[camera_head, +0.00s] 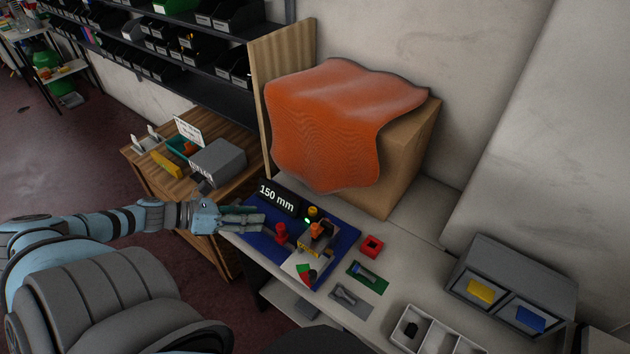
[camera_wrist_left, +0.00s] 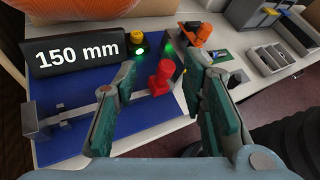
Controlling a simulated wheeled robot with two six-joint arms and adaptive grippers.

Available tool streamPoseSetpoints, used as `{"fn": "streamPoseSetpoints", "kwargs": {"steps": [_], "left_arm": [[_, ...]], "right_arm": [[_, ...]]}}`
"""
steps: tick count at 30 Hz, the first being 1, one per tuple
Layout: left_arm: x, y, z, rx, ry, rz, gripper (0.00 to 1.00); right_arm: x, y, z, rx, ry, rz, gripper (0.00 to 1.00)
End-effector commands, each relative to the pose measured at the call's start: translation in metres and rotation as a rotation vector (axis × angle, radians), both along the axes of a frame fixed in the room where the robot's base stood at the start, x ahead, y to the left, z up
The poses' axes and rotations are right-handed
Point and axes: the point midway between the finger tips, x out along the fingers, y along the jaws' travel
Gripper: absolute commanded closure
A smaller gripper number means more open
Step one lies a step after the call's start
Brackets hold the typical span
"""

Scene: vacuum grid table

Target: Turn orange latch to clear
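The orange latch (camera_head: 318,229) sits on a small fixture with a yellow part, on the blue mat (camera_head: 345,235). My left gripper (camera_head: 263,218) reaches in over the mat's left edge, apart from the latch. In the left wrist view its two green-padded fingers (camera_wrist_left: 165,88) are spread with nothing between the pads. A red knob (camera_wrist_left: 161,77) stands beyond them, between the fingertips in the picture. My right gripper is not in view.
A black "150 mm" sign (camera_head: 277,197) stands behind the gripper. A yellow-topped post with a green light (camera_wrist_left: 138,40) is near the latch. A red square block (camera_head: 371,246), a green plate (camera_head: 367,277) and white bins (camera_head: 437,335) lie to the right. An orange-draped box (camera_head: 400,150) rises behind.

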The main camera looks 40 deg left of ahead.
Motion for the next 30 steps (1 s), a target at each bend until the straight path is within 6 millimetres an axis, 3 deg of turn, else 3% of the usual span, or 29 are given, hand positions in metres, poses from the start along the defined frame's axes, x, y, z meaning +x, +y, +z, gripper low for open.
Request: {"fn": "streamPoseSetpoints", "kwargs": {"steps": [2, 5, 8, 15, 21, 25, 30], "left_arm": [[-0.002, -0.025, 0.024, 0.115, -0.114, -0.21, 0.62], [-0.003, -0.043, 0.031, 0.178, -0.192, -0.332, 0.62], [0.006, -0.054, 0.022, 0.183, -0.201, -0.342, 0.62], [0.047, -0.092, -0.011, 0.186, -0.201, -0.338, 0.62], [0.071, -0.115, -0.022, 0.187, -0.201, -0.334, 0.62], [0.082, -0.125, -0.025, 0.184, -0.199, -0.336, 0.62], [0.089, -0.131, -0.024, 0.185, -0.198, -0.332, 0.62]], "right_arm": [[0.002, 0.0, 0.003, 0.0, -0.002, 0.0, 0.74], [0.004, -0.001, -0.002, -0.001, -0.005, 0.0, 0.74], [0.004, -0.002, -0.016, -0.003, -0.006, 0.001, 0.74], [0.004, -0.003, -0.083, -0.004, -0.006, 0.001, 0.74], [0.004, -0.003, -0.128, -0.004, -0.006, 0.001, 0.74], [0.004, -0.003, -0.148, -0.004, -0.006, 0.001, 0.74], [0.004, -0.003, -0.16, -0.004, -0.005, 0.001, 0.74]]}}
